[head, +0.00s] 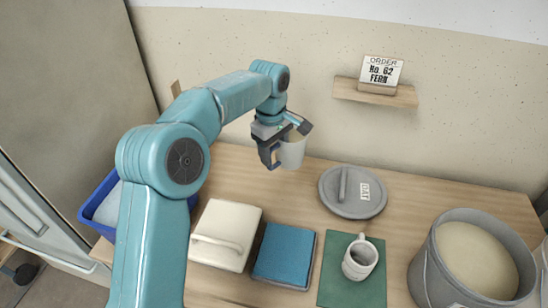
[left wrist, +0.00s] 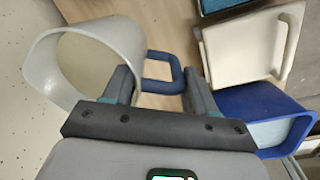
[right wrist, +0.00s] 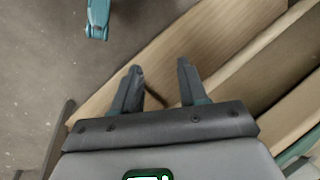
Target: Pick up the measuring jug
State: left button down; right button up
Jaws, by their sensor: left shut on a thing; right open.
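The measuring jug (head: 292,152) is a pale, translucent cup. It hangs near the back wall and seems raised above the tabletop. In the left wrist view the jug (left wrist: 70,65) is at the upper left, with its mouth visible and its blue handle (left wrist: 168,88) near the fingers. My left gripper (head: 285,139) is shut on the jug, at its handle side; the exact contact is hard to see. My right gripper (right wrist: 158,78) is open and empty in the right wrist view, with a wooden surface and floor beyond it.
The wooden table (head: 300,215) bears a cream lidded box (head: 225,225), a blue block (head: 287,253), a mug (head: 360,258) on a green mat (head: 340,290), and a grey lid (head: 350,205). A glaze bucket (head: 430,280) stands right, a blue crate (head: 97,208) left. A wall shelf (head: 345,91) holds an order card (head: 382,72).

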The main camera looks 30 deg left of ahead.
pick_arm(q)
jog(key=shift+r+p, duration=0.65)
jog(key=shift+r, duration=2.2)
